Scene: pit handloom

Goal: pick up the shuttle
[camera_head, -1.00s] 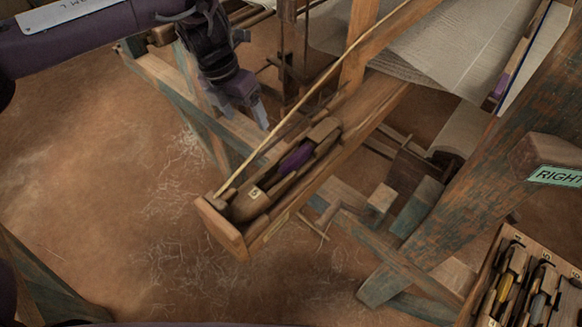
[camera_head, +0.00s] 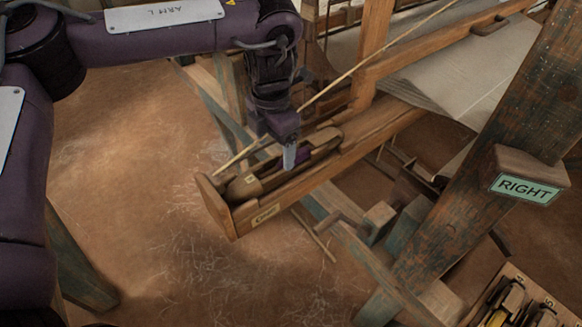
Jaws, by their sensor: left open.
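The shuttle (camera_head: 247,186) is a long wooden piece with a purple thread package in its middle. It lies in the open wooden box (camera_head: 268,212) at the near end of the loom beam, and a small label shows on its near end. My left gripper (camera_head: 289,160) is open and empty, fingers pointing down, over the middle of the shuttle. It hides part of the shuttle and most of the purple thread. I cannot tell whether the fingertips touch it. My right gripper is not in view.
A thin stick (camera_head: 378,61) runs slantwise above the box. A thick post with a RIGHT sign (camera_head: 526,188) stands to the right. A tray (camera_head: 540,297) with more shuttles is at the lower right. Bare floor (camera_head: 170,265) lies left of the box.

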